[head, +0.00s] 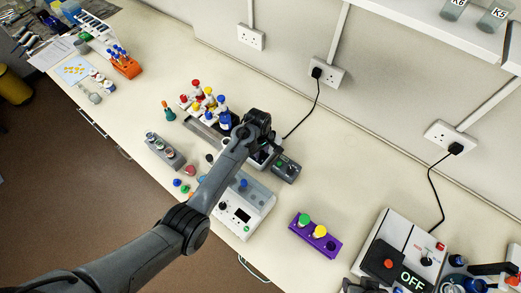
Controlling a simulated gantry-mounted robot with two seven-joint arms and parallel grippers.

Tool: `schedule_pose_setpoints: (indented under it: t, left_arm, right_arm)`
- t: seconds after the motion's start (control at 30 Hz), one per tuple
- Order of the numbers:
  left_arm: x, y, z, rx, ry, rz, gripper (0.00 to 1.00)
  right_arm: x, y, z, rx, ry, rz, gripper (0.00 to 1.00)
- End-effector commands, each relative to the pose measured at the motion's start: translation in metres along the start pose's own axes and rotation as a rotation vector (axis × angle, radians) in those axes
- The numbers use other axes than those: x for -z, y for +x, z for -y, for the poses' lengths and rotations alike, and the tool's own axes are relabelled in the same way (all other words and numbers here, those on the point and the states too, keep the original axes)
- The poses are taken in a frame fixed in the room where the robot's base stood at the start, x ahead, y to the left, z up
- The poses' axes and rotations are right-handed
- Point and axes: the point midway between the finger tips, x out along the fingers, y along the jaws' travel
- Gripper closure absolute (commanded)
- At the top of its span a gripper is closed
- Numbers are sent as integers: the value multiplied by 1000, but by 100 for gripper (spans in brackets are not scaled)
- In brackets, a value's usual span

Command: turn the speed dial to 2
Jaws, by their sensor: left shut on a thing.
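My left arm reaches in from the lower left across the bench. Its gripper (264,157) points down over a small grey device (288,169) with a dark control face, at the middle of the bench. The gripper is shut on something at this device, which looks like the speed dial. The fingertips, the dial and its marks are hidden or too small to read. A dark shape at the bottom edge looks like my right gripper (365,287). It is cut off, and its jaws cannot be made out.
A rack of coloured-cap tubes (205,103) stands behind the arm. A white instrument (246,212) lies under the forearm. A purple rack (315,236) stands in front. A box reading OFF (398,250) is at right. A black cable (303,118) runs to the wall socket.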

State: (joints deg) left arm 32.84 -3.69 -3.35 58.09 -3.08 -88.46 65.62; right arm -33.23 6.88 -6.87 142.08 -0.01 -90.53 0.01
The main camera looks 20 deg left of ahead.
Motion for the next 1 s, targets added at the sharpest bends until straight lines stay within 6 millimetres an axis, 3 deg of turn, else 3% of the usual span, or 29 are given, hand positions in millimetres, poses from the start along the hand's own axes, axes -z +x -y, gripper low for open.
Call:
schedule_pose_setpoints:
  t: [0.37, 0.7, 1.0]
  left_arm:
    - [-1, -4, 0, 2, -119, -6, 99]
    - [-2, -4, 0, 2, -402, -19, 99]
    - [-2, -2, -1, 1, -652, -32, 99]
  right_arm:
    - [5, -16, -1, -1, -2, 0, 57]
    - [12, -38, -2, -1, -2, 0, 57]
    - [15, -46, -2, -1, -1, -1, 57]
